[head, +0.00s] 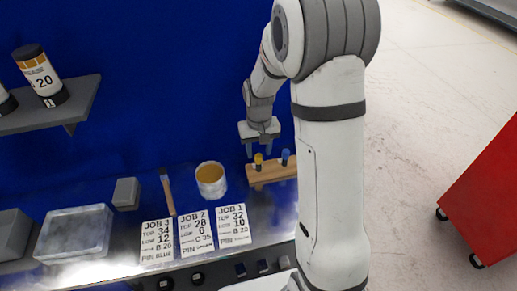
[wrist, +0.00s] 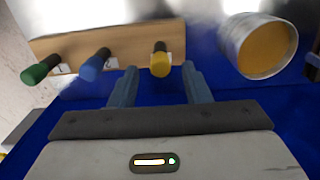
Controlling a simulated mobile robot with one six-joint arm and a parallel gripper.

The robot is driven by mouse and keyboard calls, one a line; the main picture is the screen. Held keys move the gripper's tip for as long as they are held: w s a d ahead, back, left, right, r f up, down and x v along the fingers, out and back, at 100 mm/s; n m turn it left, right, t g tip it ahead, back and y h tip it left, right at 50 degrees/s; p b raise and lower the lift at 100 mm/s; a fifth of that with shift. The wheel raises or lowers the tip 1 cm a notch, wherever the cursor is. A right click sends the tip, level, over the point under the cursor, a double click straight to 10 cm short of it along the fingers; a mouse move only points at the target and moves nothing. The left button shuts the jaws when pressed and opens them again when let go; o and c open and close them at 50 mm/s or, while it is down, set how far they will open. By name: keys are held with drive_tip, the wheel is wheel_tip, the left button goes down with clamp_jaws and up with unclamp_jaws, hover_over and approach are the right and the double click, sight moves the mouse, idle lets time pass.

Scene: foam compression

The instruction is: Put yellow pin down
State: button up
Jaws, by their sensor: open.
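The yellow pin (head: 258,158) stands upright in a wooden pin rack (head: 256,179) on the bench. In the wrist view the yellow pin (wrist: 160,63) sits at the end of the rack (wrist: 131,42) nearest the cup, with a pale label beside it. My gripper (head: 262,150) is open just above the rack. In the wrist view its two fingers (wrist: 160,78) are spread, one to each side of the yellow pin, and hold nothing. I cannot tell whether they are level with the pin's top.
A blue pin (wrist: 93,66) and a green pin (wrist: 40,68) share the rack. A metal cup with yellowish contents (head: 211,180) stands to its left. A brush (head: 167,192), job cards (head: 195,232) and a clear box (head: 75,233) lie further left. A blue wall (head: 160,80) rises behind.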

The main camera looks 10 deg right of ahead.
sight(259, 156)
wheel_tip(259, 156, up, 12)
drive_tip(key=b, duration=0.2)
drive_tip(key=s+r+t, duration=0.1)
drive_tip(key=s, duration=0.9)
drive_tip(key=s+r+t, duration=0.2)
drive_tip(key=s, duration=0.9)
drive_tip(key=shift+s+r, duration=0.2)
drive_tip(key=shift+r, duration=0.1)
drive_tip(key=shift+o, duration=0.5)
